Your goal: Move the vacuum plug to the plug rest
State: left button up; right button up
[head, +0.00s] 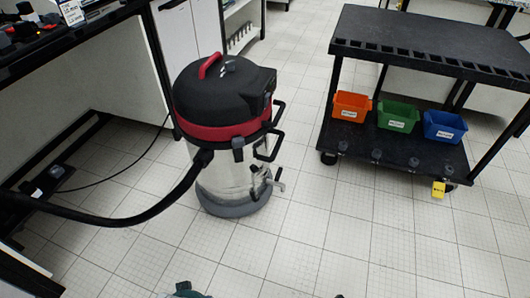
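The vacuum (228,125), with a black and red top and a clear drum, stands on the tiled floor in the middle of the head view. A thin black cord (125,170) runs from behind it to the left, under the bench. It ends at a small dark piece (57,171) that looks like the plug, at a dark block with pale parts (42,184) low on the left. I cannot tell how the plug sits there. I cannot make out the plug rest for certain. Neither gripper's fingers show; only small bits of something cut the bottom edge.
A thick black hose (150,211) curves from the vacuum to the left. A black cart (430,42) at the right holds orange (351,106), green (398,115) and blue (444,127) bins. The front floor is clear.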

aim_at(28, 188)
jog(key=u, duration=1.95)
